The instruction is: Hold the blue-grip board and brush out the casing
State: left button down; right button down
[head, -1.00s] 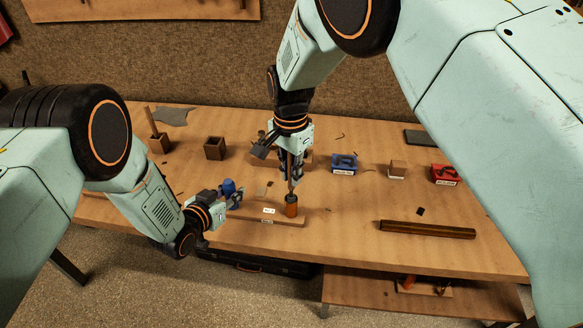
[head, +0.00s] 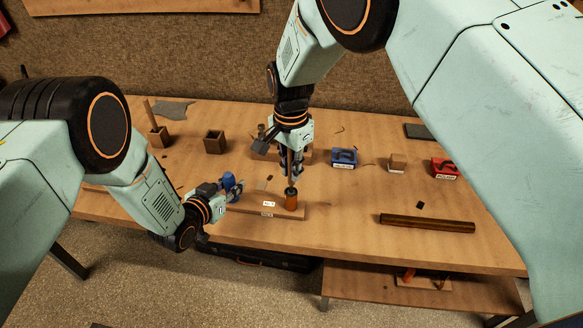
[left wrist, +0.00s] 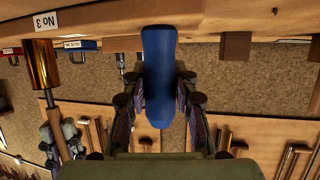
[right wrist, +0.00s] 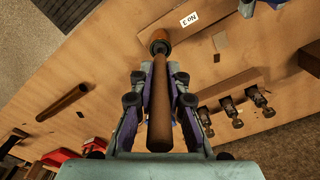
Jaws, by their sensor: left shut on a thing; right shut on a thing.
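My left gripper (head: 234,190) is shut on the blue grip (head: 228,180) at the left end of the wooden board (head: 240,210). The grip stands between its fingers in the left wrist view (left wrist: 158,75). The brass-orange casing (head: 291,201) stands upright on the board, beside a "No 3" label (head: 268,204). My right gripper (head: 298,172) is above the casing, shut on the brush's wooden handle (right wrist: 160,105). The brush reaches down to the casing's mouth, as the left wrist view also shows at the casing (left wrist: 42,65). The brush's lower end is hidden.
A rack of several valves (right wrist: 235,115) stands behind the board. A blue box (head: 343,158), a wood block (head: 397,163) and a red box (head: 444,168) stand to the right. A long tube (head: 427,223) lies near the front edge.

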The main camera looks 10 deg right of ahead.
jog(key=shift+r, duration=2.25)
jog(key=shift+f, duration=2.45)
